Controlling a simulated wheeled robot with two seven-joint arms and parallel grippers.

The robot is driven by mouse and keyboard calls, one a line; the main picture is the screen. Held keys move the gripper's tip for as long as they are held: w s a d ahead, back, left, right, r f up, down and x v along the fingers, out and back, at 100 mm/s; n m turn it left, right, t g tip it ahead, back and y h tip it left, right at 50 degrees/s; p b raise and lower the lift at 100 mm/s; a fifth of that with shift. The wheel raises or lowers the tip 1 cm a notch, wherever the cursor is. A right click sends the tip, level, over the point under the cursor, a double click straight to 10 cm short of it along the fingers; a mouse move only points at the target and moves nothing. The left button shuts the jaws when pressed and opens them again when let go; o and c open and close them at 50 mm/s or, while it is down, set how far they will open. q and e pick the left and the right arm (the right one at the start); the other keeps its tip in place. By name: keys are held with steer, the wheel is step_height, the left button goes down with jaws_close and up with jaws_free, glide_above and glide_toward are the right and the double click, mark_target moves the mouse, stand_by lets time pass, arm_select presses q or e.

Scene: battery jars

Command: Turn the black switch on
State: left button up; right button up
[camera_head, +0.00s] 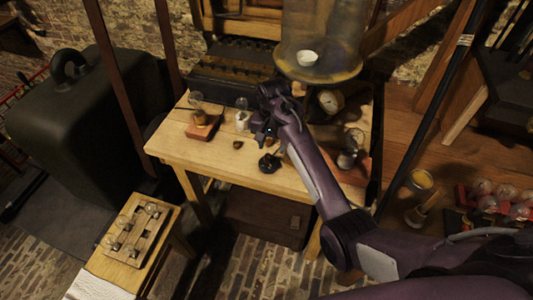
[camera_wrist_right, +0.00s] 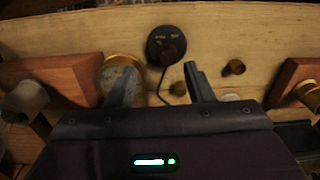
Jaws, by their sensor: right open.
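The black switch (camera_head: 269,162) is a small round black piece near the front edge of the wooden table. In the right wrist view the switch (camera_wrist_right: 166,45) is a dark disc with faint pale marks on its face and a raised dark middle; its setting cannot be read. A thin dark cable runs from it toward my gripper. My right gripper (camera_head: 258,136) is over the table, behind the switch in the head view. Its two fingers are apart and empty in the wrist view (camera_wrist_right: 160,76), with the switch beyond their tips. My left gripper is out of view.
A bulb on a red-brown wooden block (camera_head: 203,128) stands left of my right gripper. A small brown knob (camera_head: 237,145) lies close by. A large glass jar (camera_head: 320,45) and a round gauge (camera_head: 330,101) stand behind. The table's front left is clear.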

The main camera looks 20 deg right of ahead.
mark_target(268, 156)
steer(key=shift+w+a+r, duration=0.35)
steer(key=shift+w+r, duration=0.25)
steer(key=shift+w, duration=0.1)
step_height(268, 156, down, 8)
steer(key=shift+r+p, duration=0.2)
steer(key=shift+p, duration=0.4)
steer(key=shift+c, duration=0.5)
steer(key=c, duration=0.9)
